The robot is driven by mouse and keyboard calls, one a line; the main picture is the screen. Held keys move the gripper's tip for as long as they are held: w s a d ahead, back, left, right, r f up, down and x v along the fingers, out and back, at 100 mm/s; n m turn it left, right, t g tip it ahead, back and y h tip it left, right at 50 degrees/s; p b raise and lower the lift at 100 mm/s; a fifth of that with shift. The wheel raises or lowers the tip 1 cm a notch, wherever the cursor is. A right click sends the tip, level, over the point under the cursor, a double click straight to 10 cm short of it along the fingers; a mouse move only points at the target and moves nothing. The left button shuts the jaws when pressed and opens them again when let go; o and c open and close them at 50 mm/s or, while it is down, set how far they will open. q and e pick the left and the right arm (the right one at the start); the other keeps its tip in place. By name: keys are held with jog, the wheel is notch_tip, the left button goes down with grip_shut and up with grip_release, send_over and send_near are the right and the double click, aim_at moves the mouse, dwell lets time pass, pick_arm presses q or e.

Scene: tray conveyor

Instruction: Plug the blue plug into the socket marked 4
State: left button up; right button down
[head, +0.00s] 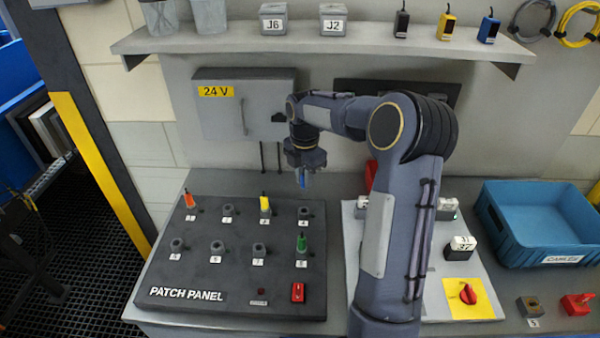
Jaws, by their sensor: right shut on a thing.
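My right gripper (303,172) points down above the far right part of the dark patch panel (215,252). It is shut on the blue plug (302,182), of which only a small blue part shows below the fingers. The socket marked 4 (304,213) is an empty grey socket at the panel's far right, with its label in front. The plug is above this socket and apart from it. My left gripper is not in view.
An orange plug (190,201), a yellow plug (265,204) and a green plug (302,243) stand in other sockets. A red switch (298,292) is at the panel's front right. A blue crate (545,215) stands right. A shelf (330,40) spans the wall above.

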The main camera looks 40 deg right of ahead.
aim_at(304, 193)
jog(key=shift+f+b, duration=1.6)
jog(key=shift+f, duration=1.35)
jog(key=shift+f+b, duration=0.75)
jog(key=shift+f, duration=0.85)
jog(key=c, duration=1.2)
grip_release()
jog(key=shift+c, duration=0.2)
